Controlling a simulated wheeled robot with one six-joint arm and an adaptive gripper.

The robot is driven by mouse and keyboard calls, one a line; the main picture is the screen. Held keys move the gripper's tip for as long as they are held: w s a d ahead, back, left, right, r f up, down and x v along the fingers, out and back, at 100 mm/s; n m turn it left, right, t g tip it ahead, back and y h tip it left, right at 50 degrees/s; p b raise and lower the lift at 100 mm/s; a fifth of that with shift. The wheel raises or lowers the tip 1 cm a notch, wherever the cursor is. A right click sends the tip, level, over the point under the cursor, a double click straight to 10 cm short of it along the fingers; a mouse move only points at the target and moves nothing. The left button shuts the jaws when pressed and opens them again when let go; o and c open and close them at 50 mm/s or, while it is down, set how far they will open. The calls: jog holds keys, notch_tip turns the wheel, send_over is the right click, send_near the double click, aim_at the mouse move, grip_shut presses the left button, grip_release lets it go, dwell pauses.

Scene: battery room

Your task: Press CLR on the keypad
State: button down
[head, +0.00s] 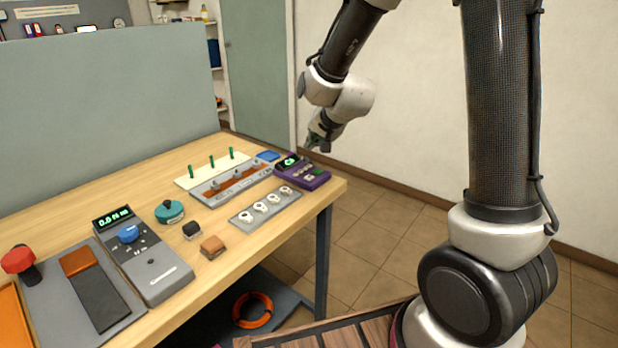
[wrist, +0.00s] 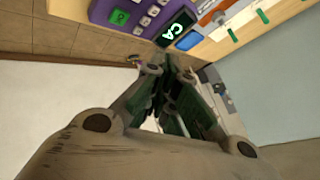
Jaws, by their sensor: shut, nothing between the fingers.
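The purple keypad (head: 314,181) sits at the right end of the wooden table in the head view, with a lit green display and rows of small keys. In the wrist view the keypad (wrist: 103,12) is at the top, partly cut off; it has pale keys and a green key (wrist: 119,17). Its display (wrist: 174,30) shows green characters. The key labels are too small to read, so I cannot tell which is CLR. My gripper (head: 317,141) is shut and empty, just above and behind the keypad. In the wrist view my gripper's fingertips (wrist: 168,65) are below the display, apart from the keys.
A blue pad (head: 268,155) lies just left of the keypad. A grey plate with white knobs (head: 266,206) and a board with green pegs (head: 211,163) are near it. A grey meter (head: 150,262) stands further left. The floor right of the table is clear.

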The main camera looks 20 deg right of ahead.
aim_at(312, 176)
notch_tip(312, 176, down, 7)
jog(key=shift+a+f, duration=0.1)
jog(key=shift+f, duration=0.05)
jog(key=shift+f, duration=0.15)
dwell(1.5)
jog(key=shift+f, duration=0.3)
jog(key=shift+f, duration=0.4)
dwell(0.7)
jog(key=shift+r, duration=0.85)
jog(key=shift+r, duration=2.5)
